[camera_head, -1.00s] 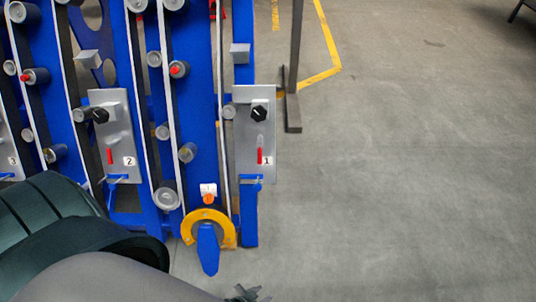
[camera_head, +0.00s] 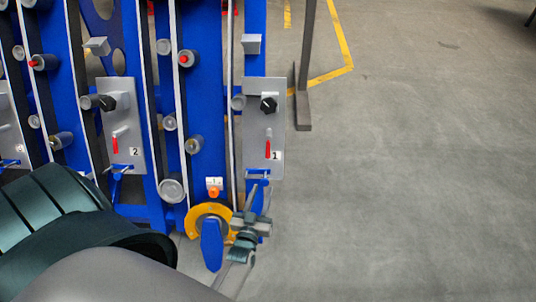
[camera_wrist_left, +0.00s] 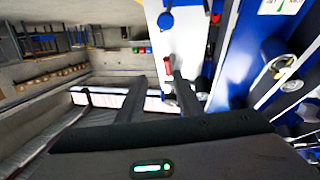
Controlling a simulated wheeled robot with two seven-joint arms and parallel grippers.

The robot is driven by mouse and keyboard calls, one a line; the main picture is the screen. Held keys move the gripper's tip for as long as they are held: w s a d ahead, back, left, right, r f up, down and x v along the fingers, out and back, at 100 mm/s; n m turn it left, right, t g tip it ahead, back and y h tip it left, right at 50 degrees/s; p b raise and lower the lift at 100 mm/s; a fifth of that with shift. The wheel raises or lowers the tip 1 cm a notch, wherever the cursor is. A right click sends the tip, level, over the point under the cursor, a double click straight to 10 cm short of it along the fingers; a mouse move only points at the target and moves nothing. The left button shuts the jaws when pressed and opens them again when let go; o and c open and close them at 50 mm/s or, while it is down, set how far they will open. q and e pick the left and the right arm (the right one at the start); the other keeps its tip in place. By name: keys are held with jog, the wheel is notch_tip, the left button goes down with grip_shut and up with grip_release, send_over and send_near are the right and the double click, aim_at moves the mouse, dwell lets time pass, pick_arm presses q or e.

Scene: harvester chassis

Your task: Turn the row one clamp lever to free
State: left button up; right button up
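The row one panel (camera_head: 262,90) is a grey plate marked 1, with a black knob (camera_head: 268,105) and an upright red lever (camera_head: 268,149). Below it, a yellow ring (camera_head: 193,220) surrounds a blue paddle-shaped lever (camera_head: 211,245) that points down, with an orange button (camera_head: 214,192) above. I cannot tell which lever is the clamp lever. My right gripper is not in view.
The row two panel (camera_head: 122,95) with its own red lever stands to the left. Blue beams and several grey rollers fill the space around it. A dark post (camera_head: 304,100) stands behind on the right. The floor at right is clear.

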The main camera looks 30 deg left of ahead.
aim_at(267, 153)
pick_arm(q)
jog(key=shift+a+r+n+y, duration=0.3)
jog(key=shift+a+r+y, duration=0.1)
jog(key=shift+a+r, duration=0.35)
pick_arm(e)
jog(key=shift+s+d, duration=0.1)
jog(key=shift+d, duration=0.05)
pick_arm(q)
jog(key=shift+w, duration=0.1)
